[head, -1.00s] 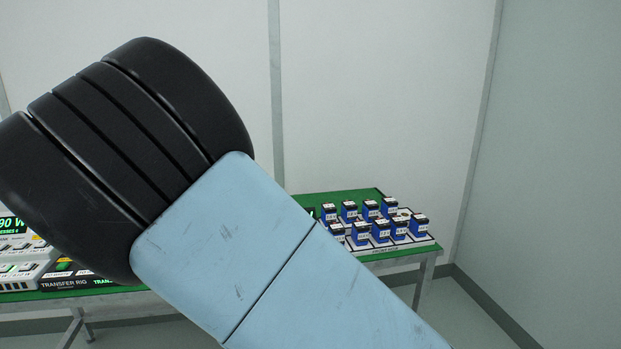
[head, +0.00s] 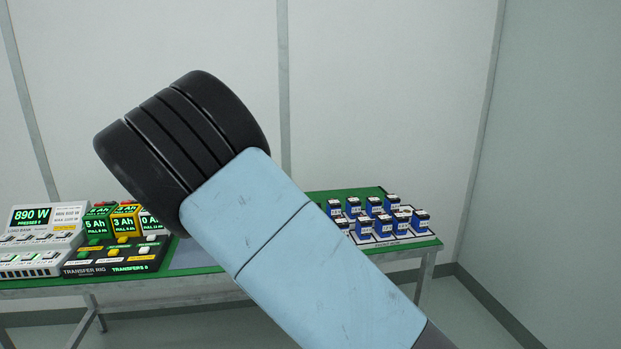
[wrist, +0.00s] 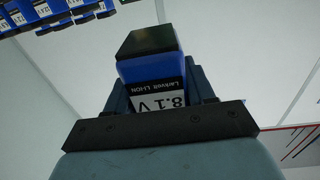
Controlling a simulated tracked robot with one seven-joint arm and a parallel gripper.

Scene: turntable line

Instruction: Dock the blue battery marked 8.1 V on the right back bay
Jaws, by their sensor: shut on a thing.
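The blue battery marked 8.1 V (wrist: 150,75) has a black end and a white label that reads upside down in the wrist view. My gripper (wrist: 162,92) is shut on it, with one finger on each side. In the head view my own arm covers the middle, and the gripper and held battery do not show. Several other blue batteries (head: 385,228) stand in rows on a white tray (head: 425,237) at the right end of the green table. The right back bay cannot be made out in these views.
The green table (head: 140,288) runs along the wall. At its left stand a load bank (head: 40,238) reading 890 W and a transfer rig (head: 115,258) with coloured Ah blocks behind it. In the wrist view other batteries (wrist: 45,12) show at the top left.

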